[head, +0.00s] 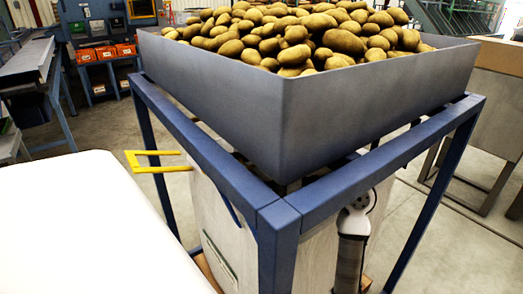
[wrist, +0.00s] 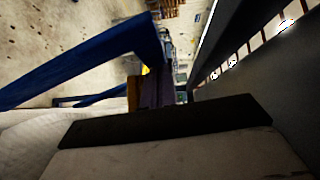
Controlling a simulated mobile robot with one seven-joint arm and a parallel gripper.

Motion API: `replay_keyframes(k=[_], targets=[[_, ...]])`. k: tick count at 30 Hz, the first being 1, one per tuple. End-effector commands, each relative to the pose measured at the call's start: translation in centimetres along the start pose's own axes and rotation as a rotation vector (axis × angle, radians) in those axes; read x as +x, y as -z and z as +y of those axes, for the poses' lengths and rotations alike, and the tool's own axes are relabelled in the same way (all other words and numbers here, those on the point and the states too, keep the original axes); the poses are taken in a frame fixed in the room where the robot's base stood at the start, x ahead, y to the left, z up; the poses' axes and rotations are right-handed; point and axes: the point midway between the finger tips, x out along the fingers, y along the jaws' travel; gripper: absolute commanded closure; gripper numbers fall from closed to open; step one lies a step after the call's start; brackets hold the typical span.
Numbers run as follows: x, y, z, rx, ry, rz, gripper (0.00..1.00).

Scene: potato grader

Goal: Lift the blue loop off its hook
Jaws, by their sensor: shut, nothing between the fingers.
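A thin blue strap (head: 228,200), which looks like the blue loop, hangs at the left side of the hopper stand, partly behind its blue frame. Its hook and upper end are hidden in the head view. I cannot make the loop out surely in the wrist view. In the wrist view my gripper (wrist: 157,92) appears as two short dark fingers, close together beyond a black band. It is shut and empty. It is not visible in the head view, where part of my arm (head: 354,220) shows behind the frame. I cannot tell how far the gripper is from the loop.
A grey hopper full of potatoes (head: 300,35) rests on a blue frame (head: 255,195); a blue bar (wrist: 80,65) crosses the wrist view close by. A yellow bracket (head: 150,168) sticks out left. Orange bins (head: 105,53) stand far back. Open floor lies behind the bracket.

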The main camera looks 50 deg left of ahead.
Motion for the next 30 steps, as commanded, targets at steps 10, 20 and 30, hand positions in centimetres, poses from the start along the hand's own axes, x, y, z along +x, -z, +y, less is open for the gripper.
replay_keyframes(k=[10, 20, 30], targets=[[2.0, -2.1, 0.1, -0.067, -0.067, 0.000, 1.00], [2.5, -2.5, 0.3, -0.091, -0.091, 0.001, 1.00], [2.4, -2.4, 0.3, -0.089, -0.089, 0.001, 1.00]])
